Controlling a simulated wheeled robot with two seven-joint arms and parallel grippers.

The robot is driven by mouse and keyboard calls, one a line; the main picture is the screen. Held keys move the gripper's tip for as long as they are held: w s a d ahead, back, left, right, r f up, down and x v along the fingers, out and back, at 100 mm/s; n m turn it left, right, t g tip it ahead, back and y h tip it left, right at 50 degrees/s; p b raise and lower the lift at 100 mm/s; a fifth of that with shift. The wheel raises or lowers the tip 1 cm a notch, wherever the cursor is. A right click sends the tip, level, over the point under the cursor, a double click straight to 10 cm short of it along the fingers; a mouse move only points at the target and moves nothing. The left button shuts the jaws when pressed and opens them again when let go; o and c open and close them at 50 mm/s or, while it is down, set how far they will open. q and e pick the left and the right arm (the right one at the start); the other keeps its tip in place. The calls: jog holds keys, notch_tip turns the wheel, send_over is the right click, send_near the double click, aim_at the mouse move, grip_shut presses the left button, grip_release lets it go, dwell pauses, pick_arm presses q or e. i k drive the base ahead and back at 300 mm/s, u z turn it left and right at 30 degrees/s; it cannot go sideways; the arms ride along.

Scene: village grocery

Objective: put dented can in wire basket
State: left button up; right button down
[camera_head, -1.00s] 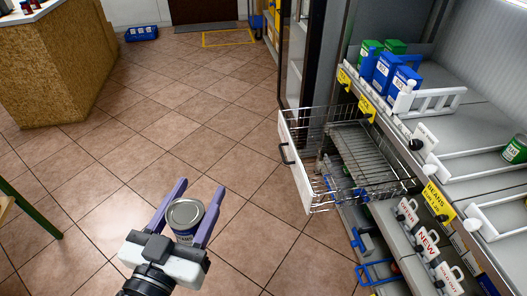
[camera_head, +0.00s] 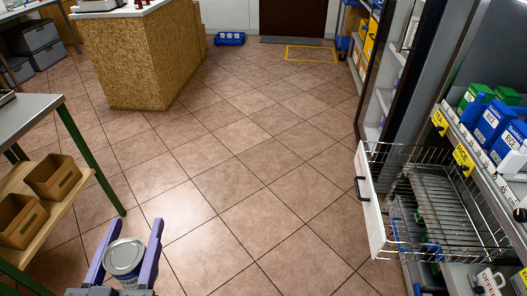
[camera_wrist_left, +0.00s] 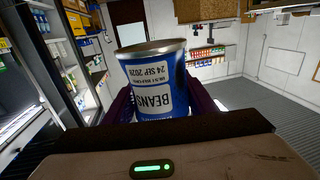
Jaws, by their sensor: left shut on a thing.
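A blue and silver can (camera_head: 124,258) is held upright between the purple fingers of my left gripper (camera_head: 136,232), low at the left of the head view. In the left wrist view the can (camera_wrist_left: 155,92) shows a BEANS label printed upside down. I cannot make out a dent. A wire basket (camera_head: 369,205) with a white front panel and dark handle sticks out from the shelf at the right. Its visible inside looks empty. My left gripper is well to the left of the basket, apart from it. My right gripper is not in view.
Shelves with blue and green boxes (camera_head: 493,122) stand at the right above the basket. A table with a green leg (camera_head: 95,165) and cardboard boxes (camera_head: 52,176) on its lower shelf are at the left. A counter (camera_head: 140,60) stands behind. The tiled floor between is clear.

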aim_at(394, 221)
jog(key=i, duration=3.35)
jog(key=z, duration=4.95)
jog(key=i, duration=0.5)
jog(key=z, duration=0.05)
